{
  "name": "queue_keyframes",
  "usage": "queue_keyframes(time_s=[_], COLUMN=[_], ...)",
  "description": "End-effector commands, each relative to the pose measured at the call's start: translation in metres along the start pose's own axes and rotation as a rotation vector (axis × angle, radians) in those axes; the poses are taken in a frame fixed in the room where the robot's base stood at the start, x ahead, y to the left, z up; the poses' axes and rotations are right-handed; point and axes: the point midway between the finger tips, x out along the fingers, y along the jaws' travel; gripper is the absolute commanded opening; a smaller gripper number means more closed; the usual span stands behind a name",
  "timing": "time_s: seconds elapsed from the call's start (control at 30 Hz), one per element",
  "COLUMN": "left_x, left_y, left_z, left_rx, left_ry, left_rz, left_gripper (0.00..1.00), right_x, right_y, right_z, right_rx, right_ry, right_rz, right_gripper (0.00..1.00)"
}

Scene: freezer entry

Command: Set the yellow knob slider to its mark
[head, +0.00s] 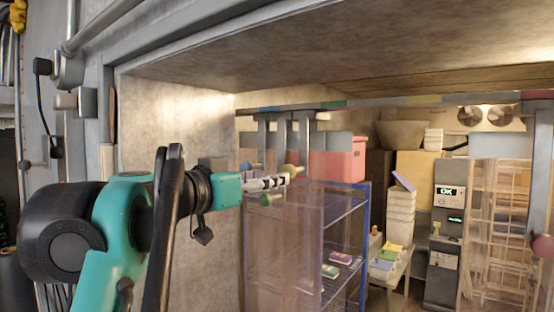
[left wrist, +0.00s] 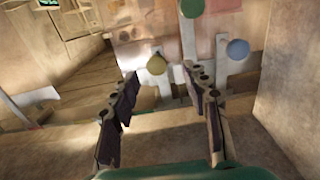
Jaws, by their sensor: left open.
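The yellow knob (head: 291,170) is a small ball at the lower end of a grey hanging slider bar. The yellow knob (left wrist: 156,65) also shows in the left wrist view, just ahead of and between the fingertips; contact cannot be told. My left gripper (head: 280,181) is open, its fingers (left wrist: 160,76) spread with nothing held. The overhead rail (head: 385,102) carries coloured marks. The yellow mark (head: 422,99) lies well to the right of the yellow knob's bar. My right gripper is not in view.
The blue knob (left wrist: 238,49) and green knob (left wrist: 192,8) hang close beside the yellow one. A red knob (head: 541,247) hangs at far right. A blue-edged clear cabinet (head: 345,200) stands behind my gripper. The rail between the yellow and red knobs' bars looks clear.

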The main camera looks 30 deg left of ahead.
Motion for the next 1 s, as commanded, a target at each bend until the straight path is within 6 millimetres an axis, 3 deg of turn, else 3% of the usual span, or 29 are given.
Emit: queue_keyframes(time_s=[0.5, 0.87, 1.0], left_x=[0.069, 0.077, 0.076], left_y=[0.000, -0.001, -0.001], left_z=[-0.003, -0.001, -0.001], left_rx=[0.003, 0.002, 0.002], left_ry=[0.004, 0.004, 0.003], left_rz=[0.001, -0.002, -0.002], left_gripper=[0.47, 0.47, 0.15], right_x=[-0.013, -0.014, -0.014], right_y=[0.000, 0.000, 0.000], right_z=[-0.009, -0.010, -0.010], right_rx=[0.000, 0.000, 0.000], right_ry=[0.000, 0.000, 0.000], right_rz=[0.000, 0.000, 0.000], right_gripper=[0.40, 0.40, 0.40])
